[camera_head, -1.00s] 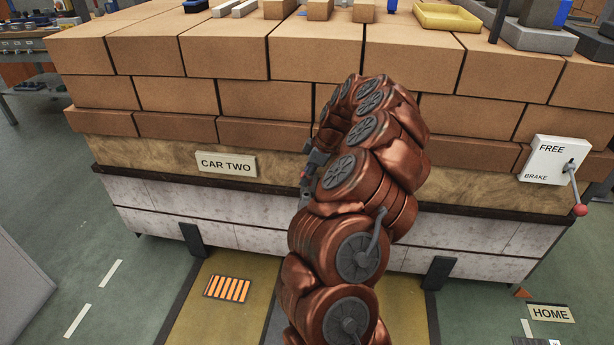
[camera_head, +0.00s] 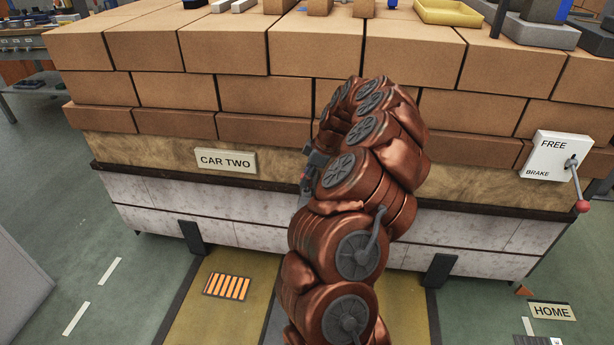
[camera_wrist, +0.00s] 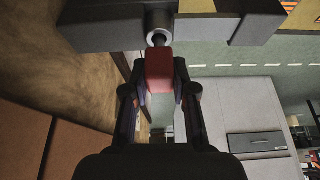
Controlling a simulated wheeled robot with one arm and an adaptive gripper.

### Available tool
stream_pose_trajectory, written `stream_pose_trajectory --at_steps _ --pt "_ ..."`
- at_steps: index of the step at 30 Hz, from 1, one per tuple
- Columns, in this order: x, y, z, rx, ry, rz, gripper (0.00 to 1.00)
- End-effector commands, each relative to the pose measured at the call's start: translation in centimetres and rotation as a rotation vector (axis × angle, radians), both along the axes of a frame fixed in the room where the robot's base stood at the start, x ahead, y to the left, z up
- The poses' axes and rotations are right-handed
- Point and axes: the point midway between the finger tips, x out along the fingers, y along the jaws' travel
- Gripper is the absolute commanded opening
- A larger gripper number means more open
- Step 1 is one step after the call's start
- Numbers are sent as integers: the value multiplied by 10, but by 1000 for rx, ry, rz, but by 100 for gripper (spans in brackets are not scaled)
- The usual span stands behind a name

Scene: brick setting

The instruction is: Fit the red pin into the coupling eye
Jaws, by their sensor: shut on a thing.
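The red pin (camera_wrist: 159,70) is in the wrist view, held between the two dark fingers of my gripper (camera_wrist: 160,88). Its far end points at a round grey coupling eye (camera_wrist: 153,37), set in a dark bar at the top of that view. The pin's tip is at or just in front of the eye's opening; I cannot tell whether it is inside. In the head view my gripper (camera_head: 309,168) is partly hidden behind my arm, close to the front of the car marked CAR TWO (camera_head: 140,197). The pin and eye cannot be made out there.
A brick stack (camera_head: 225,47) fills the car's top. A brake box (camera_head: 549,155) with a red-knobbed lever (camera_head: 580,190) is at the right. Dark stops (camera_head: 192,238) stand at the car's foot. Open green floor (camera_head: 110,270) lies at left.

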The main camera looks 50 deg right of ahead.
Motion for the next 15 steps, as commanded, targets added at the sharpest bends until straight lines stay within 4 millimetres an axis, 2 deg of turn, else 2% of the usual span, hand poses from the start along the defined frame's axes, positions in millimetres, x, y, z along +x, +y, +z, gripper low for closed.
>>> stream_pose_trajectory --at_steps 15 --pt "0 0 -13 0 0 0 0"
